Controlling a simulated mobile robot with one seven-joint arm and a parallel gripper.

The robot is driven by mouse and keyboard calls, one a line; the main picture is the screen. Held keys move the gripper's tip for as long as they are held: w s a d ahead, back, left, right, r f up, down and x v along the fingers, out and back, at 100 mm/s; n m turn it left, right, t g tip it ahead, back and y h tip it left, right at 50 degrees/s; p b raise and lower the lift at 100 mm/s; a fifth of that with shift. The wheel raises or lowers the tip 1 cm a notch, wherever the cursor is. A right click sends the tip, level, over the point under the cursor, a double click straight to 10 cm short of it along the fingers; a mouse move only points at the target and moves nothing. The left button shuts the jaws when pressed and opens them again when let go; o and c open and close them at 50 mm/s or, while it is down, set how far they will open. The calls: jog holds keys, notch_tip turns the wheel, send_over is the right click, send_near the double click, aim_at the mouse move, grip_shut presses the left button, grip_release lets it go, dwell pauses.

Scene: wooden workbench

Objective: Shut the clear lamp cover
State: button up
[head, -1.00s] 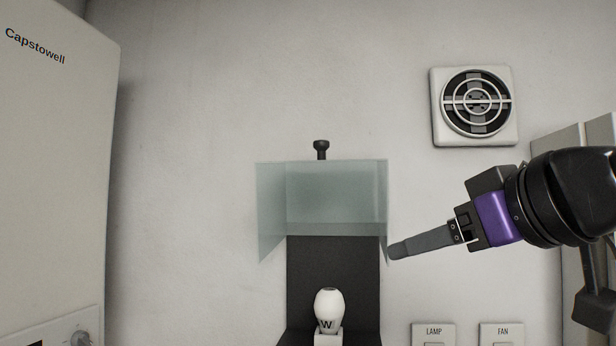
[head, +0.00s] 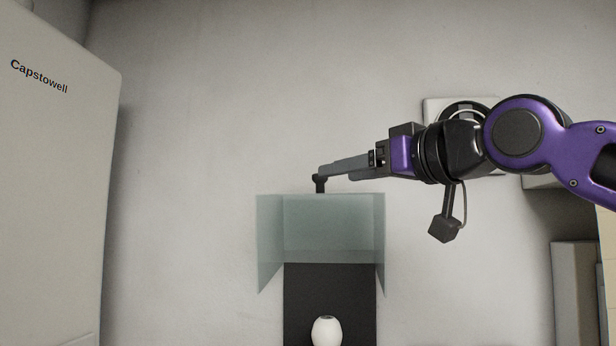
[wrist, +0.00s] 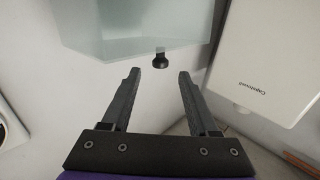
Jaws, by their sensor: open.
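The clear lamp cover (head: 325,228) is raised on the wall above the dark lamp base (head: 328,290), with the white bulb (head: 326,331) exposed below it. A black knob (head: 320,184) stands at the cover's top edge. My gripper (head: 325,171) is at the knob's height in the head view, its fingertips overlapping the knob there. In the wrist view the fingers (wrist: 160,78) are open with a gap between them. The cover (wrist: 130,30) and the knob (wrist: 161,60) lie just beyond the fingertips, the knob in front of the gap. I cannot tell whether they touch.
A white cabinet marked Capstowell (head: 60,180) stands on the left; it also shows in the wrist view (wrist: 265,60). A wall fan (head: 445,108) is partly hidden behind my arm. Bare wall lies left of the cover.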

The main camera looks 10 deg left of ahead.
jog(key=p+x, duration=0.1)
jog(key=x, duration=0.8)
jog(key=shift+w+a, duration=0.25)
jog(key=shift+a, duration=0.05)
grip_shut()
dwell(1.1)
